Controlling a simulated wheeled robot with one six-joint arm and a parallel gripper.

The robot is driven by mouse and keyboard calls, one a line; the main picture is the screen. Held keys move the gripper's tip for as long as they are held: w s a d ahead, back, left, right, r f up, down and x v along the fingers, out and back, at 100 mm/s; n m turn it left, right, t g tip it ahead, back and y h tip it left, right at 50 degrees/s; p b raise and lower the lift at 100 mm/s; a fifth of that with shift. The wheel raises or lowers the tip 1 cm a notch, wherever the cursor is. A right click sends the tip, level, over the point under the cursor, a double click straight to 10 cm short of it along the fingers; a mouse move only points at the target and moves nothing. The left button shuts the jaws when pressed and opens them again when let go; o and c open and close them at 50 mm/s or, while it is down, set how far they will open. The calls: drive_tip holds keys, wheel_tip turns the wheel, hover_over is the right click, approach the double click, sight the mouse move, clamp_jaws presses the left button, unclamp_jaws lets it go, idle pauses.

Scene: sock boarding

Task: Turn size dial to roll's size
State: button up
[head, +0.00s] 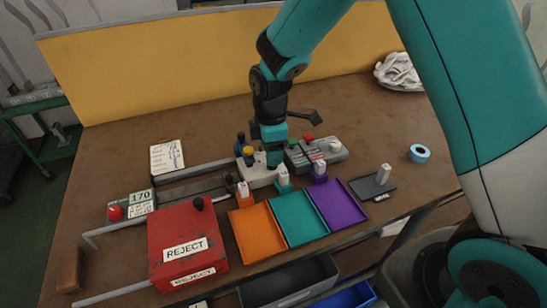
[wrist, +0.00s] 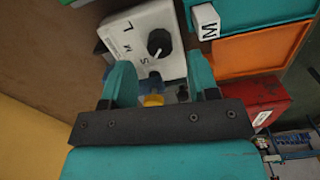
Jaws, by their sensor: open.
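The size dial is a black knob (wrist: 159,42) on a white box (wrist: 135,25) marked S, M and L in the wrist view. Its pale mark seems to face the S side, but I cannot be sure. In the head view the white box (head: 260,174) is partly hidden by my arm. My gripper (wrist: 162,78) is open, its two teal fingers apart and empty, short of the knob. In the head view my gripper (head: 275,156) is above the box. A blue roll (head: 419,153) with a pale core lies at the right; no size is readable on it.
Orange (head: 256,232), teal (head: 293,219) and purple (head: 338,203) trays lie in front, with white tags behind; one tag (wrist: 206,22) reads M. A red reject box (head: 187,243) stands at left. A grey button panel (head: 318,152) and a dark plate (head: 371,187) are to the right.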

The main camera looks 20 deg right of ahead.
drive_tip(key=shift+f, duration=1.7)
